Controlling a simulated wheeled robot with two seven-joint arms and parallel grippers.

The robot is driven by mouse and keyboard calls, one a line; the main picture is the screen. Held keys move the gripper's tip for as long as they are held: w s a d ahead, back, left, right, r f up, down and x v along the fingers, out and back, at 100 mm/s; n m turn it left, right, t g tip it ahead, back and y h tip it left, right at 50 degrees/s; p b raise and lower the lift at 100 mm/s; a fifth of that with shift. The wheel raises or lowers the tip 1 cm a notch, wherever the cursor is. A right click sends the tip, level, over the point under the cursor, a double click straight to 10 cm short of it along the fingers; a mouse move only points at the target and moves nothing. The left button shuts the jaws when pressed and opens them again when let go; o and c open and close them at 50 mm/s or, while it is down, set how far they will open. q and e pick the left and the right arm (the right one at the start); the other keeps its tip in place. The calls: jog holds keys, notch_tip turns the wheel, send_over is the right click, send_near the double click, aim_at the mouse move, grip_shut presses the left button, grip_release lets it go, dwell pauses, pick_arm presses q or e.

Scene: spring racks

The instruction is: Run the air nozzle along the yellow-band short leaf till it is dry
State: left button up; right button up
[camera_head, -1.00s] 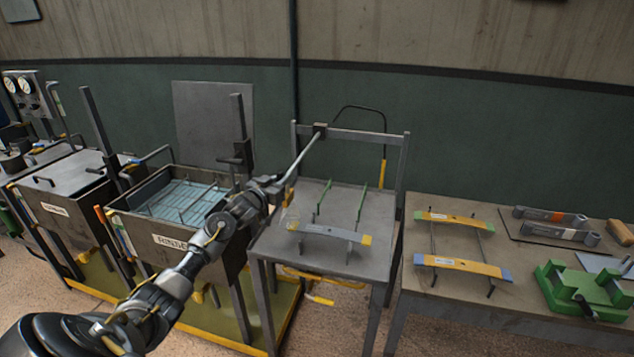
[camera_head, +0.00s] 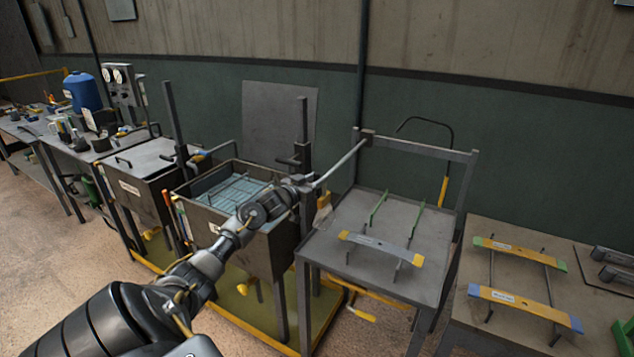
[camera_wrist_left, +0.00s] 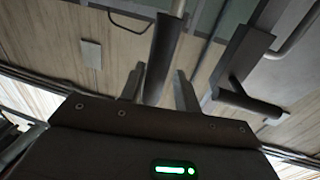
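My left gripper (camera_head: 306,188) is in front of the tank, left of and above the leaf. Whether the leaf is wet is too small to tell. My right gripper is out of view.
The stand (camera_head: 338,262) has a raised back frame with a black hose loop and yellow piece (camera_head: 443,190). An open tank (camera_head: 265,245) with a dark post stands left of it. Two longer banded leaves (camera_head: 525,303) rest on the right table.

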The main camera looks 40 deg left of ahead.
pick_arm(q)
jog(key=shift+o, duration=0.5)
jog(key=shift+f, duration=0.1)
jog(key=shift+s+d+f, duration=0.1)
jog(key=shift+s+d, duration=0.05)
jog(key=shift+s, duration=0.05)
jog(key=s+b, duration=0.3)
jog(key=s, duration=0.7)
jog(key=shift+s+d, duration=0.2)
jog(key=shift+d, duration=0.05)
dwell(0.4)
